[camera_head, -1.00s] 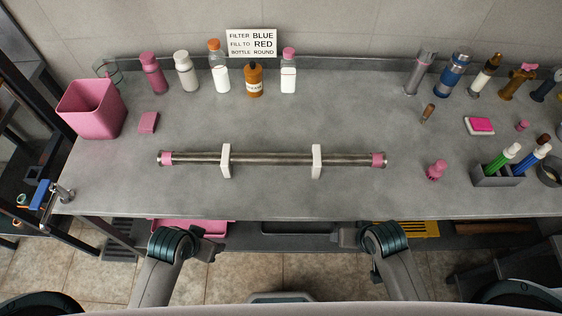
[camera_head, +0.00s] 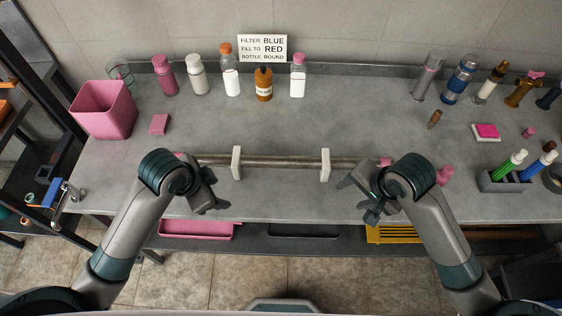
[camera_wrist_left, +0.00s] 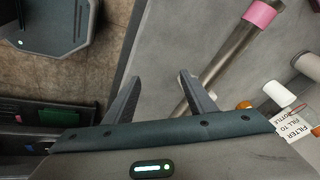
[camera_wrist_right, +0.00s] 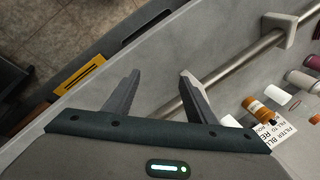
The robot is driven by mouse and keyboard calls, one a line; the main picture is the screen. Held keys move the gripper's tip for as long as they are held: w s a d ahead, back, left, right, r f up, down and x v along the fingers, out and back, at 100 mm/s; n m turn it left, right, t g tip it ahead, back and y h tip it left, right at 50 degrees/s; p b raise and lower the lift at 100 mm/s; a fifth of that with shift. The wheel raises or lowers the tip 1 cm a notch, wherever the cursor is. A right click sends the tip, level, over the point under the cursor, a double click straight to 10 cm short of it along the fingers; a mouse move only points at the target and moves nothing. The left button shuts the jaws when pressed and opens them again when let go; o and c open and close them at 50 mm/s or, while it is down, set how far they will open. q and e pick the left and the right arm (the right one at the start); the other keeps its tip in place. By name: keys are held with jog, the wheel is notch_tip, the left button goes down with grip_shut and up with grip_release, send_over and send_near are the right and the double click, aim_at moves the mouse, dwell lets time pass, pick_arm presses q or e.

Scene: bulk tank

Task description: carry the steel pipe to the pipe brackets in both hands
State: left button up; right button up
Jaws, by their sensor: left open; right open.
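The steel pipe (camera_head: 280,162) lies left to right along the bench, with a pink band near each end. Two white pipe brackets (camera_head: 236,163) (camera_head: 325,165) stand along its middle; I cannot tell exactly how the pipe sits against them. My left gripper (camera_head: 213,192) is open and empty, near the pipe's left part on the front side. In the left wrist view the pipe (camera_wrist_left: 228,58) passes beyond the fingers. My right gripper (camera_head: 360,197) is open and empty, in front of the pipe's right part. In the right wrist view the pipe (camera_wrist_right: 232,73) runs beyond the fingers.
Several bottles (camera_head: 264,85) stand along the back, beside a pink bin (camera_head: 104,109) at left. A pink stopper-like piece (camera_head: 445,175) stands close to my right wrist. A grey holder with markers (camera_head: 505,180) is at right. The bench middle behind the pipe is clear.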

aim_at(203, 158)
pick_arm(q)
jog(key=w+a+r+m+y, duration=0.2)
jog(key=w+a+r+m, duration=0.4)
jog(key=r, duration=0.5)
jog(key=w, duration=0.2)
jog(key=shift+w+a+g, duration=0.2)
jog(key=shift+w+g, duration=0.1)
pick_arm(e)
jog(key=w+d+r+m+h, duration=0.2)
jog(key=w+d+r+m, duration=0.5)
jog(key=r+m, duration=0.3)
jog(key=shift+w+r+g, duration=0.4)
jog(key=shift+w+r, duration=0.15)
jog(key=shift+w, duration=0.1)
pick_arm(q)
jog(key=x, duration=1.7)
jog(key=shift+f, duration=0.2)
pick_arm(e)
jog(key=x, duration=1.7)
jog(key=shift+d+f, duration=0.15)
jog(key=shift+f, duration=0.05)
pick_arm(q)
grip_shut()
pick_arm(e)
grip_shut()
pick_arm(q)
jog(key=shift+w, duration=0.1)
pick_arm(e)
jog(key=shift+w, duration=0.1)
